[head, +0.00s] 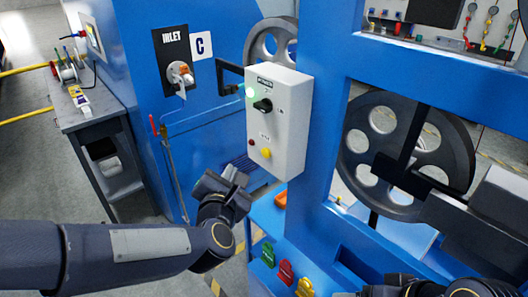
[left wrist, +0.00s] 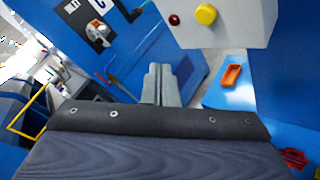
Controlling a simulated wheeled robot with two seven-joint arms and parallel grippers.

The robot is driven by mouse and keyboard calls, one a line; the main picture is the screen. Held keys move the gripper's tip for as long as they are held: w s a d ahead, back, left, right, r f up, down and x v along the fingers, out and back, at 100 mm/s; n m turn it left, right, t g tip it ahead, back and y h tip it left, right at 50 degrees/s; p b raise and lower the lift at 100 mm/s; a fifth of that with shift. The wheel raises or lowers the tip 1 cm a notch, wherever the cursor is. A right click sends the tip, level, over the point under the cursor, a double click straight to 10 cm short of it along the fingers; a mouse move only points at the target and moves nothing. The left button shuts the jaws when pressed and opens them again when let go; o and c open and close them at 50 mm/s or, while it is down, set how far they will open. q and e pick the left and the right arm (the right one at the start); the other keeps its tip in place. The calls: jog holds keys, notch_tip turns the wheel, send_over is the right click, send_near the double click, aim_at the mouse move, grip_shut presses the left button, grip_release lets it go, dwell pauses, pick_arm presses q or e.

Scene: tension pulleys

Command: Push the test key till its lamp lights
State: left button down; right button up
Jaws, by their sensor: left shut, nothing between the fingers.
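A white control box (head: 284,120) is mounted on the blue frame. Below its small label, which is hard to read but may say TEST, is a yellow push key (head: 266,153) with a small dark red lamp (head: 251,142) beside it, looking unlit. In the left wrist view the yellow key (left wrist: 206,14) and the red lamp (left wrist: 174,20) show near the top. My left gripper (head: 236,174) is shut and empty, below and left of the key, apart from it. Its closed fingers (left wrist: 158,82) show in the left wrist view. My right gripper is not visible; only part of that arm shows at lower right.
A green lamp (head: 249,91) glows on the box beside a black knob (head: 263,105). A valve handle (head: 181,78) sits on the INLET panel at left. Large pulley wheels (head: 405,150) stand at right. An orange tray (head: 280,198) lies on a blue shelf below the box.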

aim_at(266, 153)
pick_arm(q)
jog(key=w+d+p, duration=0.1)
jog(key=w+d, duration=0.3)
jog(key=d, duration=0.1)
jog(key=shift+d, duration=0.35)
jog(key=shift+w, duration=0.1)
dwell(1.7)
jog(key=shift+w+d+b, duration=0.25)
jog(key=shift+d+b, duration=0.1)
jog(key=shift+w+d, duration=0.25)
jog(key=shift+d, duration=0.1)
dwell(0.7)
dwell(0.4)
jog(key=shift+s+a+b, duration=0.5)
jog(key=shift+a+b, duration=0.15)
jog(key=shift+b, duration=0.1)
